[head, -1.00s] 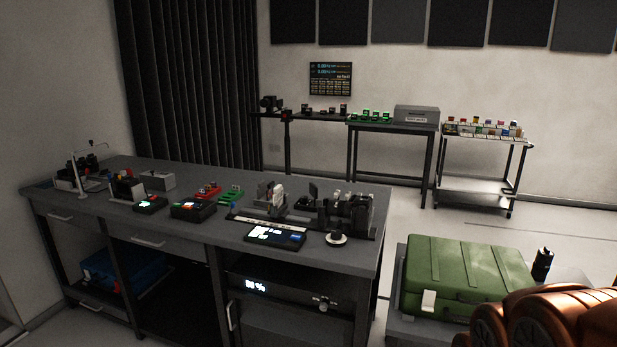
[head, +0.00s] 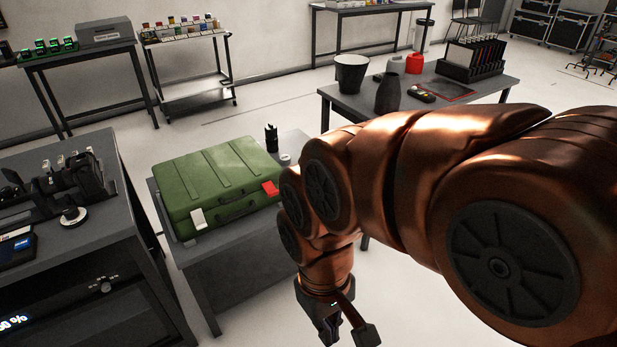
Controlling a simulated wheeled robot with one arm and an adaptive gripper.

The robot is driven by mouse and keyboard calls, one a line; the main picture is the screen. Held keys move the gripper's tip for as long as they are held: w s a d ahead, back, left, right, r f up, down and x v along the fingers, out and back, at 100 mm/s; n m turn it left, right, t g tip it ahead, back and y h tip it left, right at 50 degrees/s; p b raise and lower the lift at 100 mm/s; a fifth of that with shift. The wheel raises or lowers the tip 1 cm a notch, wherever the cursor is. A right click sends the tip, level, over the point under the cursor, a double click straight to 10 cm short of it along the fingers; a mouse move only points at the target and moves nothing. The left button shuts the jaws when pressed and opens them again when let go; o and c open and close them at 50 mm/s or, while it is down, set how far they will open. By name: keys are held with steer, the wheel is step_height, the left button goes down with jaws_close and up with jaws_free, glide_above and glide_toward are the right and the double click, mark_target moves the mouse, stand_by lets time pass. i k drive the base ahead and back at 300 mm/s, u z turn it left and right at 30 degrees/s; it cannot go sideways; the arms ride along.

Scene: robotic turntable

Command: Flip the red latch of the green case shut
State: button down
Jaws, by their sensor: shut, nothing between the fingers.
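The green case (head: 212,178) lies closed-looking on a low grey table, its handle side facing me. The red latch (head: 270,188) is at the right end of its front edge, close to my copper arm. A white latch (head: 198,217) is at the left end of the front. I cannot tell how far the red latch is flipped. My gripper (head: 345,338) hangs low, right of and below the case, in front of the table and apart from the latch. Its fingers are partly cut off by the lower picture edge; it is shut and empty.
The low table (head: 232,270) carries the case and a black cylinder (head: 271,138) behind it. A workbench (head: 95,240) stands close on the left. Another table (head: 455,98) with a bucket, vase and rack stands behind my arm. Floor is clear between them.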

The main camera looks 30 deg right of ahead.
mark_target(270, 189)
steer(key=z, duration=0.4)
steer(key=k, duration=0.55)
steer(key=u, duration=0.95)
steer(key=i, duration=1.5)
steer(key=z, duration=0.45)
